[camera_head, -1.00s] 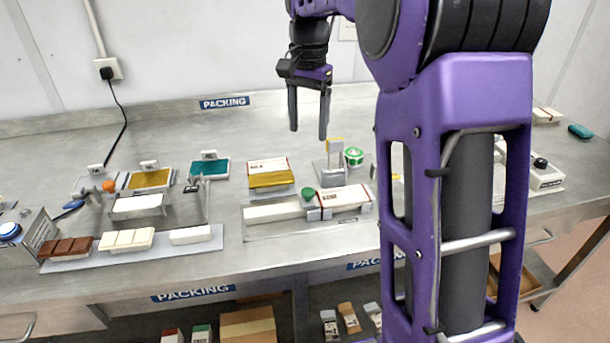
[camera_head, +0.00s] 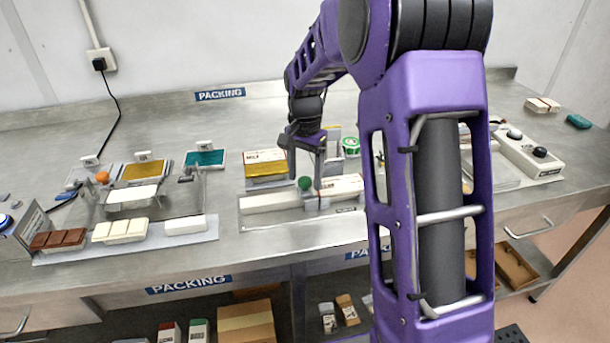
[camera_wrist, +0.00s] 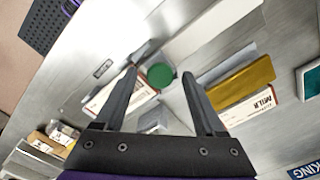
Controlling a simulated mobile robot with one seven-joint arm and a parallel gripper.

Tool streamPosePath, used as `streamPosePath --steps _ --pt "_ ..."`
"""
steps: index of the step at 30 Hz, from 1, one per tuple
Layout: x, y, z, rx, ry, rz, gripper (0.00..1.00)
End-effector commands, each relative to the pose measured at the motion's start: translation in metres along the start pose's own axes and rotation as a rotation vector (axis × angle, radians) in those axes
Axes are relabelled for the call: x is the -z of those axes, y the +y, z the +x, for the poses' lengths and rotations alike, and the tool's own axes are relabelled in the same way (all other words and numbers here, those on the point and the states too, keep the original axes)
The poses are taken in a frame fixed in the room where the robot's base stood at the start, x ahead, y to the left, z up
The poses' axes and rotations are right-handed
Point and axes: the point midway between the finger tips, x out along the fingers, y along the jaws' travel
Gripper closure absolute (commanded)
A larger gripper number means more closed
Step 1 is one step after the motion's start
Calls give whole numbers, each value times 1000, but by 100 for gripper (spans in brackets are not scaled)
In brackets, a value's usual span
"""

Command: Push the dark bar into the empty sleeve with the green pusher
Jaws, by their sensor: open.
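The green pusher (camera_head: 305,183) is a round green knob on a grey block in a fixture on the bench. It also shows in the wrist view (camera_wrist: 160,76), between my fingertips. My gripper (camera_head: 304,177) is open, its fingers pointing down on either side of the knob; I cannot tell whether they touch it. A pale sleeve (camera_head: 343,186) lies right of the knob, partly behind my arm; its inside is hidden. A long white block (camera_head: 266,203) lies left of the knob. A dark brown segmented bar (camera_head: 58,240) lies on the tray (camera_head: 110,250) at the left.
A cream bar (camera_head: 120,230) and a white bar (camera_head: 185,225) share the tray. A gold-topped carton (camera_head: 265,168) stands behind the fixture. A green-and-white roll (camera_head: 350,146) sits behind the sleeve. A white control box (camera_head: 530,152) stands at right. The front bench strip is clear.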

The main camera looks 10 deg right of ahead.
Motion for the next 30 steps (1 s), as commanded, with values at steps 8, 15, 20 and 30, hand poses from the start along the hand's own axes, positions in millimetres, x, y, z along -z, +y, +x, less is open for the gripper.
streamPosePath --steps 8,15,20,30 --pt "0 0 1 0 0 0 30" --pt "0 0 1 0 0 0 73" --pt "0 0 1 0 0 0 100" --pt "0 0 1 0 0 0 100"
